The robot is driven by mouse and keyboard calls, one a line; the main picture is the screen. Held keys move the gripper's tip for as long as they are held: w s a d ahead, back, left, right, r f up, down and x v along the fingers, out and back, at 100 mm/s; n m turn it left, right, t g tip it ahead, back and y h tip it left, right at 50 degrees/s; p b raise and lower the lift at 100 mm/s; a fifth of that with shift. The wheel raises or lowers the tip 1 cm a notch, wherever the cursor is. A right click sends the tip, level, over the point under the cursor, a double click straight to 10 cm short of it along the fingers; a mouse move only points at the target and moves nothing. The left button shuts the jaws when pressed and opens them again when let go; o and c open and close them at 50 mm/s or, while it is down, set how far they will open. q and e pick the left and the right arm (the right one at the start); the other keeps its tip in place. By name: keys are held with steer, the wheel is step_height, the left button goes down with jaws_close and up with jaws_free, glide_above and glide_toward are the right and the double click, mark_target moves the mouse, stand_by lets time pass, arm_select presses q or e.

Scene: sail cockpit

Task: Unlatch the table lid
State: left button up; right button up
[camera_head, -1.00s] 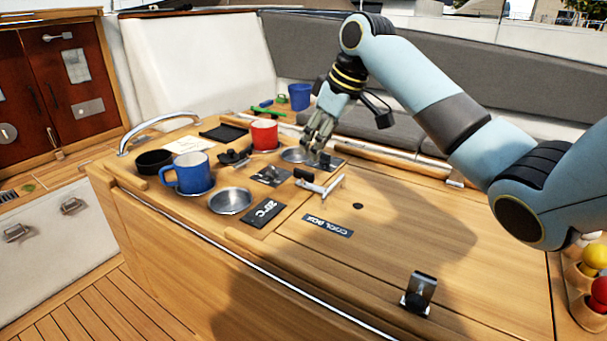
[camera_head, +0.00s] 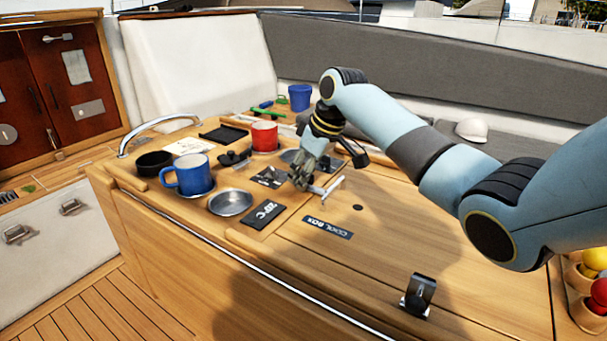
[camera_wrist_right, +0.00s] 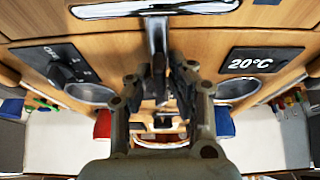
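The wooden table lid (camera_head: 400,225) has a "COOL BOX" label (camera_head: 327,227). A metal latch (camera_head: 333,186) sits at the lid's left edge; its dark grip end is now hidden behind my right gripper in the head view. My right gripper (camera_head: 301,184) points down right at that end. In the wrist view the metal bar of the latch (camera_wrist_right: 156,38) runs in between the fingertips of my right gripper (camera_wrist_right: 162,78). Dark parts lie there, and I cannot tell whether the fingers close on it. A second metal piece with a black knob (camera_head: 417,296) stands at the lid's front edge. My left gripper is out of view.
A blue cup (camera_head: 300,97) stands farther back. The lid's middle is clear. A white cap (camera_head: 472,130) lies on the seat.

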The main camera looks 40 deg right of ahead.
jaws_close()
steer(key=n+y+p, duration=0.1)
steer(key=n, duration=0.1)
steer(key=shift+n, duration=0.4)
steer(key=shift+n+g+y, duration=0.3)
steer(key=shift+n+g, duration=0.2)
steer(key=shift+n, duration=0.4)
steer(key=n+b, duration=0.1)
steer(key=n, duration=0.1)
steer(key=shift+n+g+y, duration=0.3)
steer(key=shift+n+y, duration=0.1)
steer(key=n+g+b, duration=0.1)
steer(key=n+b, duration=0.1)
steer(key=n+g+b, duration=0.1)
steer(key=n+b, duration=0.1)
steer(key=n, duration=0.1)
steer(key=shift+w+f+y, duration=0.1)
steer(key=shift+y, duration=0.2)
steer(key=n+g+b, duration=0.1)
steer(key=n+b, duration=0.1)
steer(key=n, duration=0.1)
steer(key=shift+n, duration=0.3)
steer(key=shift+n+g+b, duration=0.5)
steer(key=shift+n+b, duration=0.35)
steer(key=shift+n, duration=0.05)
